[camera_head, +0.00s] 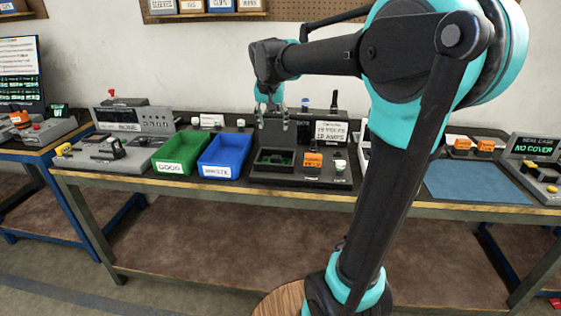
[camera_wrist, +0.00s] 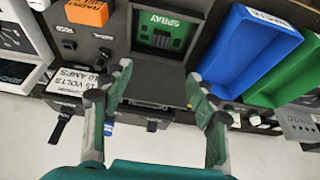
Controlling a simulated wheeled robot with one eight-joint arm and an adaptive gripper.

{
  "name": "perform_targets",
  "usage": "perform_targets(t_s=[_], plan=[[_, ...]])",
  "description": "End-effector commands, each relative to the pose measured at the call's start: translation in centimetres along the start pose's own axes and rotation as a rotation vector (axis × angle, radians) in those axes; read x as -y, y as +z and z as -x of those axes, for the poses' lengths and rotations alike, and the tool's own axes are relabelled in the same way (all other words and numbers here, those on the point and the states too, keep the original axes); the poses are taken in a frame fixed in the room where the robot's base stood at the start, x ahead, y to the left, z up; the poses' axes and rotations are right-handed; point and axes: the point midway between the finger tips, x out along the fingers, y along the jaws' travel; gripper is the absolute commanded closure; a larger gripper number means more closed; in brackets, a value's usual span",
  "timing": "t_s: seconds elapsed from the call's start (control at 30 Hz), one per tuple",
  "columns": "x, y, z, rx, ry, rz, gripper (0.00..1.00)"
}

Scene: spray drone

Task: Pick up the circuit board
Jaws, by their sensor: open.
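The circuit board (camera_wrist: 162,32) is green, marked SPRAY, and lies in a square recess of a dark grey test station. In the head view the board (camera_head: 276,158) shows small and dark green inside the station (camera_head: 300,177). My gripper (camera_head: 270,98) is above the rear of the station, fingers pointing down. In the wrist view my gripper (camera_wrist: 158,80) has its two fingers spread apart with nothing between them. The board lies beyond the fingertips there, apart from them.
A blue bin (camera_head: 222,155) and a green bin (camera_head: 178,152) stand left of the station. An orange block (camera_head: 313,160) sits right of the board. A sign reading volts and amps (camera_head: 331,132) stands behind. A blue mat (camera_head: 475,184) lies farther right on the bench.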

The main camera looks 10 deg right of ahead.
Motion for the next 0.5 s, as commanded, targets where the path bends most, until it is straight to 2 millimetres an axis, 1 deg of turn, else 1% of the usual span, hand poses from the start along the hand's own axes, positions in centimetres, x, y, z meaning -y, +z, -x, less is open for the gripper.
perform_targets(t_s=[0.07,0.17,0.5], plan=[[0.1,-0.1,-0.8,0.000,0.001,-0.002,0.41],[0.0,-0.1,-2.6,-0.001,0.001,-0.002,0.41],[0.0,-0.1,-9.3,-0.001,0.000,-0.001,0.41]])
